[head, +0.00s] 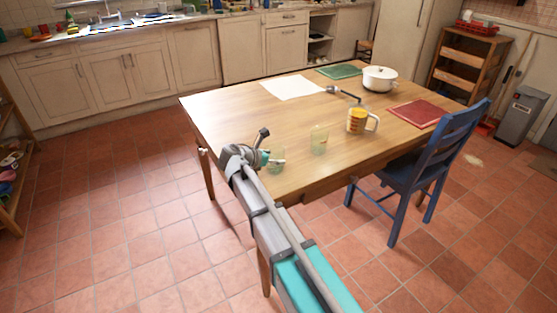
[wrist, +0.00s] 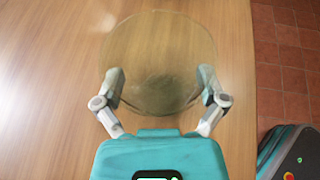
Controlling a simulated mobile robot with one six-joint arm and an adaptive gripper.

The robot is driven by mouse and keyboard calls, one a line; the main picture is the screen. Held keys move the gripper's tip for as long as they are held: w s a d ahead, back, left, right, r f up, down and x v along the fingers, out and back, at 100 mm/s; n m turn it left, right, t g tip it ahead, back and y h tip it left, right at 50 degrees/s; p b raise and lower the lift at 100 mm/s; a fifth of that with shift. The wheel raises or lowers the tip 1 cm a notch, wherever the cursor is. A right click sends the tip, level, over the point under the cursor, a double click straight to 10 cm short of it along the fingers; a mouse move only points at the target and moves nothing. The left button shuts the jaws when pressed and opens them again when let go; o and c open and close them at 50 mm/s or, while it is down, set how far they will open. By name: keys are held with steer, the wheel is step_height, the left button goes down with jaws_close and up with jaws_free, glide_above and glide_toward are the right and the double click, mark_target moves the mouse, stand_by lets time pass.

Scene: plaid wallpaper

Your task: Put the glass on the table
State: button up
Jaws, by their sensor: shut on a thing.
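A greenish clear glass (wrist: 160,60) is between the two fingers of my gripper (wrist: 160,88) in the wrist view, seen from above over the wooden table (head: 225,105). The gripper is shut on it. In the head view this glass (head: 276,160) shows just right of my gripper (head: 262,158), at the table's near left part. Whether its base touches the tabletop cannot be told. A second similar glass (head: 319,140) stands upright on the table, to the right and apart from the gripper.
The table's left part is clear.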

steer(key=shift+f, duration=0.1)
steer(key=o, duration=0.9)
steer(key=shift+s+a+r, duration=0.15)
steer(key=shift+r, duration=0.15)
steer(key=p+v, duration=0.5)
steer(key=v, duration=0.6)
steer(key=shift+s+a, duration=0.2)
